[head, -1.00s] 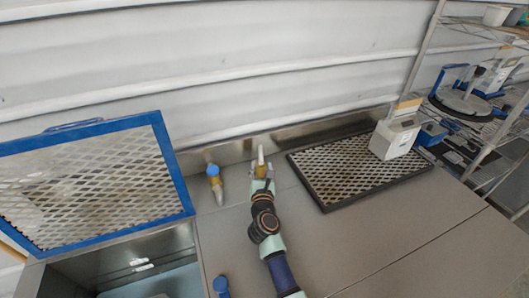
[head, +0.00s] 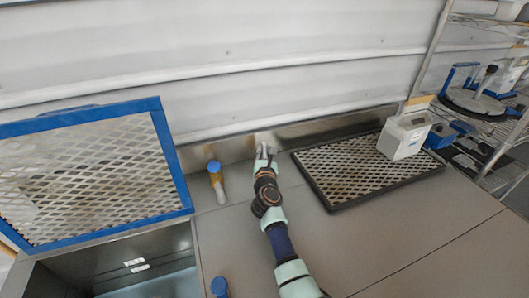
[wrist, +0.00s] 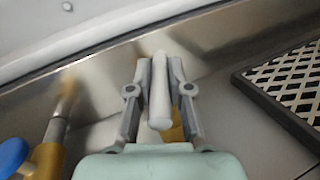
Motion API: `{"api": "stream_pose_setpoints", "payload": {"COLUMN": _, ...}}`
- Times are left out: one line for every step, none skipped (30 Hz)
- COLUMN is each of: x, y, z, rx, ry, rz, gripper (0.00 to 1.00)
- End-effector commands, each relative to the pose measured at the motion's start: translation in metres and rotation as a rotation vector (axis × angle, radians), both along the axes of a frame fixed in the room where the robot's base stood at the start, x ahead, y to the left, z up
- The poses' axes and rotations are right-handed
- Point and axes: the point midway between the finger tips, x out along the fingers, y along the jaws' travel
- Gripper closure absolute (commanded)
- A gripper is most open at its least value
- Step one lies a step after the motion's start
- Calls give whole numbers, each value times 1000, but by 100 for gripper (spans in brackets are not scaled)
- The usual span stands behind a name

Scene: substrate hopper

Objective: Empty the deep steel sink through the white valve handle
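The white valve handle (wrist: 160,92) is a pale rod in the wrist view, between the two fingers of my gripper (wrist: 160,70). Both fingers lie close against its sides, and the gripper looks shut on it. A yellow valve body (wrist: 176,132) shows partly behind the handle. In the head view my gripper (head: 265,152) is at the back steel ledge and largely hides this valve. The deep steel sink (head: 75,270) is at the lower left, with a bluish-grey surface inside; its liquid level cannot be told.
A blue-handled yellow valve (head: 215,180) stands left of my gripper. A blue-framed mesh screen (head: 187,190) is raised behind the sink. A black-framed mesh tray (head: 325,200) lies to the right, with a white box (head: 402,137) at its far end. A blue knob (head: 220,286) is near the front.

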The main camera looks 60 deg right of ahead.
Motion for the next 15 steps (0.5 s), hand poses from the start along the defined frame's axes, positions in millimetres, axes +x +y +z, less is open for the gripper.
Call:
{"api": "stream_pose_setpoints", "payload": {"x": 0, "y": 0, "z": 0, "rx": 0, "ry": 0, "rz": 0, "gripper": 100}}
{"api": "stream_pose_setpoints", "payload": {"x": 0, "y": 0, "z": 0, "rx": 0, "ry": 0, "rz": 0, "gripper": 100}}
{"api": "stream_pose_setpoints", "payload": {"x": 0, "y": 0, "z": 0, "rx": 0, "ry": 0, "rz": 0, "gripper": 100}}
{"api": "stream_pose_setpoints", "payload": {"x": 0, "y": 0, "z": 0, "rx": 0, "ry": 0, "rz": 1, "gripper": 100}}
{"api": "stream_pose_setpoints", "payload": {"x": 0, "y": 0, "z": 1, "rx": 0, "ry": 1, "rz": 5, "gripper": 100}}
{"api": "stream_pose_setpoints", "payload": {"x": -1, "y": -1, "z": 3, "rx": 0, "ry": 1, "rz": 18, "gripper": 100}}
{"api": "stream_pose_setpoints", "payload": {"x": -1, "y": -2, "z": 5, "rx": 0, "ry": 2, "rz": 32, "gripper": 100}}
{"api": "stream_pose_setpoints", "payload": {"x": -2, "y": -2, "z": 7, "rx": 0, "ry": 3, "rz": 50, "gripper": 100}}
{"api": "stream_pose_setpoints", "payload": {"x": -2, "y": -2, "z": 8, "rx": 0, "ry": 4, "rz": 82, "gripper": 100}}
{"api": "stream_pose_setpoints", "payload": {"x": -2, "y": -2, "z": 9, "rx": 0, "ry": 4, "rz": 106, "gripper": 100}}
{"api": "stream_pose_setpoints", "payload": {"x": -2, "y": -2, "z": 9, "rx": 1, "ry": 3, "rz": 131, "gripper": 100}}
{"api": "stream_pose_setpoints", "payload": {"x": -2, "y": -2, "z": 7, "rx": 1, "ry": 4, "rz": 163, "gripper": 100}}
{"api": "stream_pose_setpoints", "payload": {"x": -2, "y": -2, "z": 6, "rx": 0, "ry": 3, "rz": 185, "gripper": 100}}
{"api": "stream_pose_setpoints", "payload": {"x": -2, "y": -2, "z": 5, "rx": 0, "ry": 2, "rz": 203, "gripper": 100}}
{"api": "stream_pose_setpoints", "payload": {"x": -1, "y": -2, "z": 4, "rx": 0, "ry": 2, "rz": 226, "gripper": 100}}
